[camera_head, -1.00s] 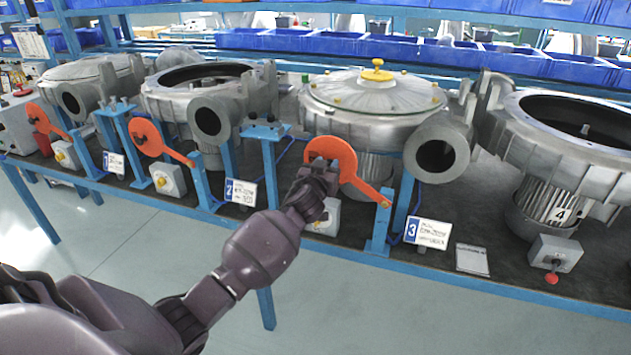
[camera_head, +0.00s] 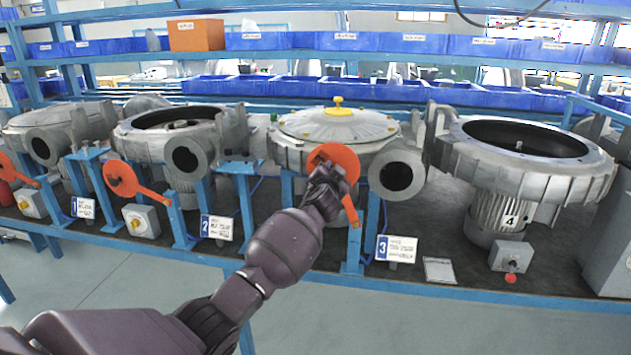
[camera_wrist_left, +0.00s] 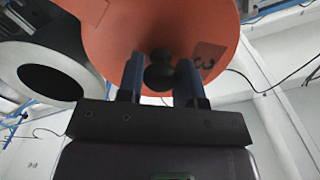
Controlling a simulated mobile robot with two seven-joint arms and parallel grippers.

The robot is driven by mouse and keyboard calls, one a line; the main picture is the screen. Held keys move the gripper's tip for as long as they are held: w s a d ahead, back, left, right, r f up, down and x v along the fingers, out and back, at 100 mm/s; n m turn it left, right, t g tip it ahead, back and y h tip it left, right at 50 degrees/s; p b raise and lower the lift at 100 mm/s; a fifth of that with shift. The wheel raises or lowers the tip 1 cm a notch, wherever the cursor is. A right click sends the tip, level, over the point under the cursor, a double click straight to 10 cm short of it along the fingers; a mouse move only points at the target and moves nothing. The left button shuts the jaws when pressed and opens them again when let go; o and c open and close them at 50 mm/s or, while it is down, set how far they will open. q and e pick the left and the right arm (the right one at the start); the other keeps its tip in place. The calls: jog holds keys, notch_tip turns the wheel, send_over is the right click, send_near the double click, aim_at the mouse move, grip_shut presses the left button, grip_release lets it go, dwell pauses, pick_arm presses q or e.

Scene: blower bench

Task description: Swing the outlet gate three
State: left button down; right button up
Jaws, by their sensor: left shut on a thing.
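The outlet gate three (camera_head: 338,158) is an orange disc on an orange arm, hinged at its lower end on a blue post (camera_head: 352,256). The arm stands steeply, with the disc up and slightly left of the hinge. The disc is left of the round dark outlet (camera_head: 397,175) of blower three and does not cover it. My left gripper (camera_head: 325,174) is at the disc, partly hiding it. In the left wrist view, my gripper's fingers (camera_wrist_left: 157,78) are shut on a black knob (camera_wrist_left: 158,72) on the gate, which carries a "3" label (camera_wrist_left: 208,60). My right gripper is not in view.
Blower three (camera_head: 300,155) has a lid with a yellow handle (camera_head: 338,106). Its sign (camera_head: 395,248) stands right of the post. Other orange gates (camera_head: 122,178) are at left. Open blower four (camera_head: 520,160) is at right, with a grey switch box (camera_head: 511,256).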

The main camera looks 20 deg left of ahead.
pick_arm(q)
jog(key=w+d+m+b, duration=0.1)
jog(key=d+m, duration=0.2)
jog(key=d, duration=0.2)
jog(key=w+d+f+m+b, duration=0.1)
jog(key=d+m, duration=0.3)
jog(key=d, duration=0.2)
jog(key=w+d+f+m+b, duration=0.1)
jog(key=w+d+m+b, duration=0.1)
jog(key=d+m, duration=0.2)
jog(key=shift+d, duration=1.1)
jog(key=c, duration=0.8)
grip_release()
jog(key=shift+d, duration=0.1)
